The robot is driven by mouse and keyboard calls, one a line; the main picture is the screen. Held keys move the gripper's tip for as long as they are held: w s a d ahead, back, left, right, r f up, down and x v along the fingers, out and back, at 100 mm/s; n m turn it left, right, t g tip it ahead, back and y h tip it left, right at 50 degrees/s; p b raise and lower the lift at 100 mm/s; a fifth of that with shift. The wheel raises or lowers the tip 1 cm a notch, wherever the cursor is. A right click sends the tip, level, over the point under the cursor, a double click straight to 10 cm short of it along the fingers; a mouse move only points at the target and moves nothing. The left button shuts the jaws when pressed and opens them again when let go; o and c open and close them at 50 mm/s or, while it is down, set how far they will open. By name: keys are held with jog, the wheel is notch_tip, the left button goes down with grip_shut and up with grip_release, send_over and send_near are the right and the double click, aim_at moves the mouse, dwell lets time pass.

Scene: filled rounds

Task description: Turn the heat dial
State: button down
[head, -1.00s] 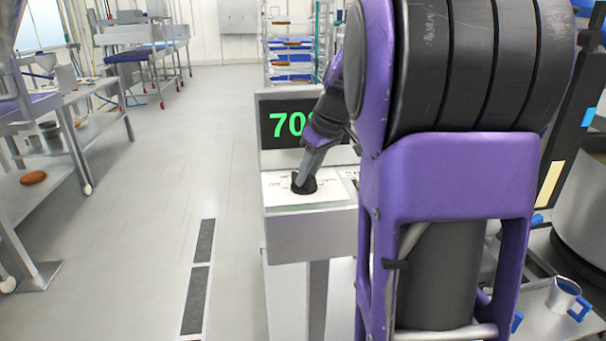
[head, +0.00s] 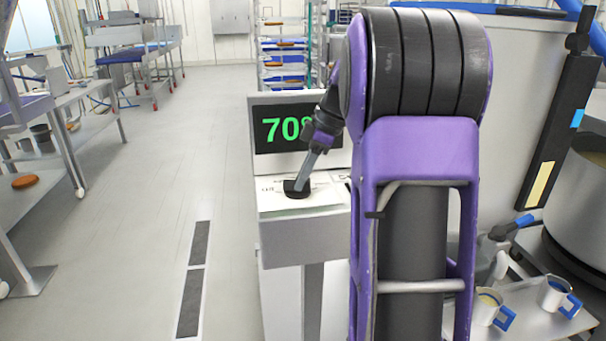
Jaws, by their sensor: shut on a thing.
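The heat dial (head: 297,189) is a black round knob on the white top of a grey control stand (head: 300,238). My gripper (head: 301,182) reaches down to it from the upper right and is shut on it. The fingers hide part of the knob, so I cannot tell where it points. A dark display (head: 268,129) behind the dial shows "70" in green, with the character after it partly hidden by my arm.
A large grey pot (head: 583,190) stands at the right. Two mugs with blue handles, one (head: 553,293) beside the other (head: 486,306), stand on a low shelf at lower right. Steel tables (head: 88,105) line the left. The floor (head: 150,200) between is clear.

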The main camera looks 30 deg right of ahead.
dwell(0.5)
jog(key=c, duration=0.7)
grip_release()
jog(key=shift+r, duration=0.1)
jog(key=p+v, duration=0.3)
jog(key=v, duration=1.4)
jog(key=shift+r+p, duration=0.15)
jog(key=shift+p, duration=0.25)
jog(key=shift+w, duration=0.1)
